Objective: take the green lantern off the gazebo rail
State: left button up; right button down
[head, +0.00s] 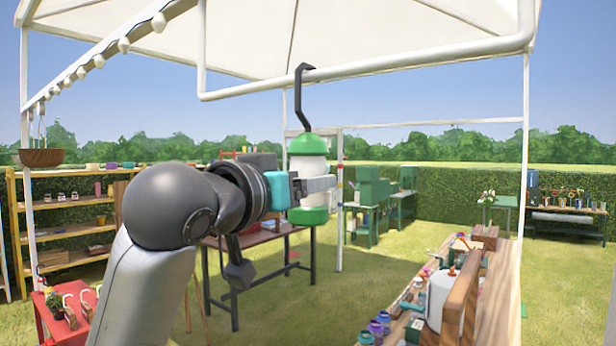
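The green lantern (308,145) has a green cap, a pale body and a green base. It hangs upright below the white gazebo rail (420,64) by a black hook (299,95), whose curved top meets the rail. My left gripper (318,184) is level with the lantern's body, and one grey finger crosses in front of it. The other finger is hidden, so I cannot tell whether the gripper is shut on the lantern. My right gripper is not in view.
A wooden workbench (497,290) with jars and tools stands at the lower right. A red table (62,325) is at the lower left, and wooden shelves (75,220) stand behind it. String lights (98,61) hang at the upper left. Open grass lies in the middle.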

pick_arm(q)
grip_shut()
jog(key=shift+r, duration=0.1)
dwell(0.3)
